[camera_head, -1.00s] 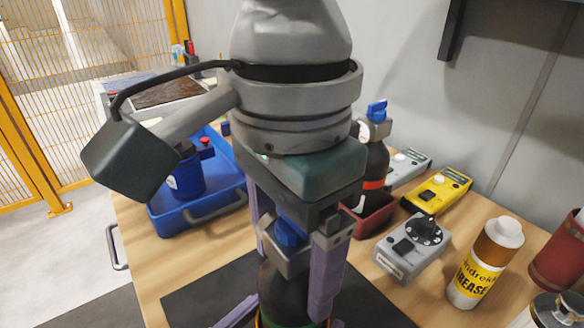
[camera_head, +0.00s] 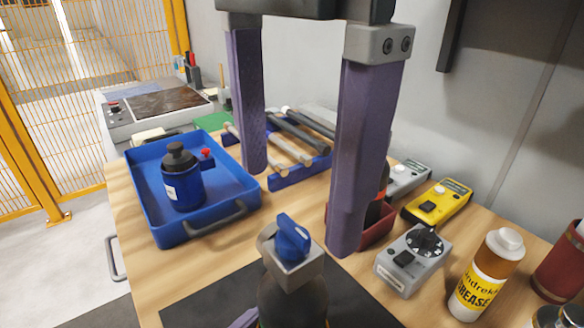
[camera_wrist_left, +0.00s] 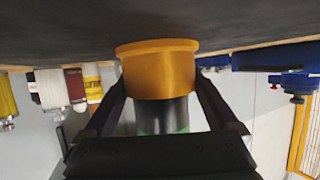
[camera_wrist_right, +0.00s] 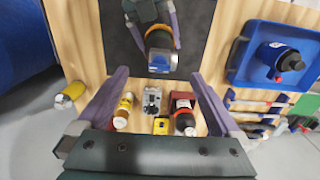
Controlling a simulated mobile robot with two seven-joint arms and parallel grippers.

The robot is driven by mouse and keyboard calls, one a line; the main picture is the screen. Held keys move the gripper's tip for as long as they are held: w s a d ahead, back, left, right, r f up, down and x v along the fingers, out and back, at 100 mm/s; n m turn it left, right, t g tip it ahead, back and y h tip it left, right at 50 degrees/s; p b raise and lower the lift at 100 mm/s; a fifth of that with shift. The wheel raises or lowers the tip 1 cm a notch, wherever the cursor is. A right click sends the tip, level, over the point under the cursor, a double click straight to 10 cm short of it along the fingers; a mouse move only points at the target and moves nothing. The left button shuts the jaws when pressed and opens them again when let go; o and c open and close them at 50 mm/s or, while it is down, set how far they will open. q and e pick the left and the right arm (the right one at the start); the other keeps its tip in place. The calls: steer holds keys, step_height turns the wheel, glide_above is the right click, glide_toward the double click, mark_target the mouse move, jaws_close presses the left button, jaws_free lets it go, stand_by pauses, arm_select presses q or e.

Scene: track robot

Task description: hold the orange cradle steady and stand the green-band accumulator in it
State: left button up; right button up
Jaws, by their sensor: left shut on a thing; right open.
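The green-band accumulator (camera_head: 298,303), a dark cylinder with a grey valve block and blue knob, stands upright on the dark mat side. In the left wrist view, which is upside down, its dark body with the green band (camera_wrist_left: 162,116) rises out of the orange cradle (camera_wrist_left: 160,72). My left gripper (camera_wrist_left: 160,88) is shut on the cradle, one finger each side. In the head view only a bit of a left finger (camera_head: 244,319) shows. My right gripper (camera_head: 300,210) is open and empty, raised above and behind the blue knob. The cradle also shows from above in the right wrist view (camera_wrist_right: 153,30).
A second accumulator with an orange-red band (camera_wrist_right: 184,119) stands in a red holder (camera_head: 376,232). A blue tray (camera_head: 215,228) with a blue pot is at left. A grey meter (camera_head: 412,262), a yellow meter (camera_head: 438,203) and a grease bottle (camera_head: 482,278) are at right.

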steer(key=shift+r, duration=0.9)
arm_select(q)
steer(key=o, duration=1.2)
